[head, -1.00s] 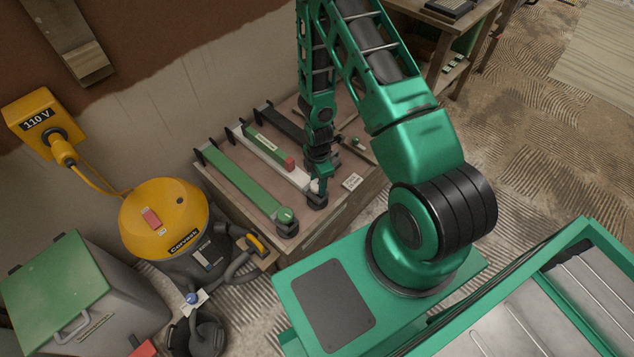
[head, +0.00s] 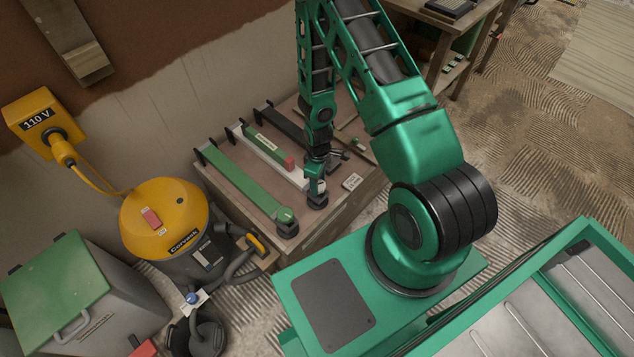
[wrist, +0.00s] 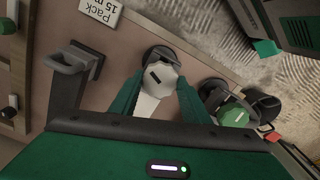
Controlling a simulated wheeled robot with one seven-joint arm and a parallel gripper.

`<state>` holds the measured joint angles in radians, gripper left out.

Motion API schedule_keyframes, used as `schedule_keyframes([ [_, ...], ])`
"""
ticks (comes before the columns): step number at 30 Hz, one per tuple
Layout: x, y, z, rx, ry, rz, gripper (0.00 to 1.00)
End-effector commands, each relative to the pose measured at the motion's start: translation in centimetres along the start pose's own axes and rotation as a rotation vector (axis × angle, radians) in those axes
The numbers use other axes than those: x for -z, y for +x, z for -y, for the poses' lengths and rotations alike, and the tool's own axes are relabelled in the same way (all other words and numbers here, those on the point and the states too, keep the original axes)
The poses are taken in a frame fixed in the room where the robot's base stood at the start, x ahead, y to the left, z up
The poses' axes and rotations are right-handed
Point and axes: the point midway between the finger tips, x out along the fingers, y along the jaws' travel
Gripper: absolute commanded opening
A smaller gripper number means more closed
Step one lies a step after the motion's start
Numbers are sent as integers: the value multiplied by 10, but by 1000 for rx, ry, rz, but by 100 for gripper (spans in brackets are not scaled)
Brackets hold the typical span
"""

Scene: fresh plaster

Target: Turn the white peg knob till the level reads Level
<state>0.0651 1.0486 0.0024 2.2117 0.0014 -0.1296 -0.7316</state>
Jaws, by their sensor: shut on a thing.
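The white peg knob (wrist: 160,75) is pale, with a dark slot mark on its top, on a round black base. My gripper (wrist: 158,86) has its two green fingers shut on the knob from both sides; in the head view my gripper (head: 317,188) stands over the near end of the white bar (head: 294,177) and mostly hides the knob. A green level (head: 262,140) with a red end and a small pale label lies along the white bar. The label's reading is too small to make out.
A green bar with a green knob (head: 286,217) lies left of the white one; a dark bar (head: 283,121) lies to its right. A white card (head: 352,182) lies on the bench top right of my gripper. A yellow vacuum (head: 165,210) stands left of the bench.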

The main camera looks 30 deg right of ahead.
Motion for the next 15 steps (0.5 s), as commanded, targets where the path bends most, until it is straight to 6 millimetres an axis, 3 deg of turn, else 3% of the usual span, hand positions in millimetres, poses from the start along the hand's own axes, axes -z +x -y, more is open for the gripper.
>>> schedule_keyframes([
  [15,4,-1,-3,-6,122,-9,20],
])
